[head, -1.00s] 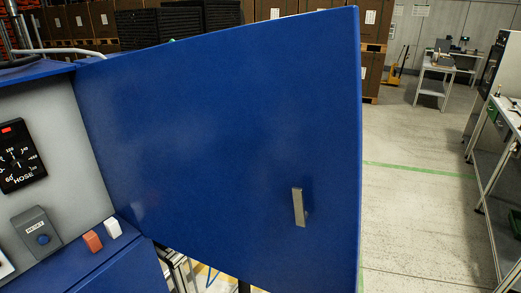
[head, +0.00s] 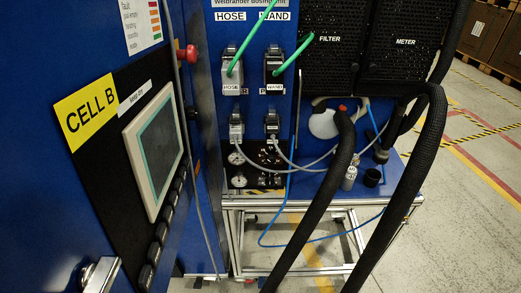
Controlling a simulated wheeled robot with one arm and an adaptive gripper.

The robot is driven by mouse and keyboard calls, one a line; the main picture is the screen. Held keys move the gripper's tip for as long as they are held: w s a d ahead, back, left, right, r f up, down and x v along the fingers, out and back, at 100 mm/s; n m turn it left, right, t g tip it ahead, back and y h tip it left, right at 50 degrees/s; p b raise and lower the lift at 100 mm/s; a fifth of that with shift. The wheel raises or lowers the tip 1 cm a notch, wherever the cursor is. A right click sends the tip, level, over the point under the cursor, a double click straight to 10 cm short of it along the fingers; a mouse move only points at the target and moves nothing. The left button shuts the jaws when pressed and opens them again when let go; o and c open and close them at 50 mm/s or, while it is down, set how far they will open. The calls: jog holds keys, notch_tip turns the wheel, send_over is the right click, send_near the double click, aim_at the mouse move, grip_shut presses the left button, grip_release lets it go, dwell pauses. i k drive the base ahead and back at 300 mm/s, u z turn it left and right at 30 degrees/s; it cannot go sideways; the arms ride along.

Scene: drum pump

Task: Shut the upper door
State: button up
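The blue door with a small metal handle that filled the earlier view is not in view now, and I cannot tell how far open it stands. My gripper is not in view. The head view now shows a blue cabinet with a yellow CELL B label (head: 86,112), a touch screen (head: 155,152) and a column of dark buttons (head: 158,235). A silver metal fitting (head: 98,275) sits at its lower left; I cannot tell whether it is a handle.
A blue dosing unit (head: 214,35) with HOSE and WAND connectors stands at the centre on a metal-framed cart (head: 300,200). Thick black hoses (head: 325,195) hang in front of it. A red knob (head: 187,54) sticks out beside the cabinet. Open floor (head: 470,200) lies at right.

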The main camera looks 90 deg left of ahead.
aim_at(93, 151)
jog(key=u, duration=0.05)
jog(key=i, duration=0.4)
jog(key=u, duration=4.1)
jog(key=i, duration=0.5)
jog(key=z, duration=1.3)
jog(key=k, duration=1.15)
jog(key=u, duration=0.85)
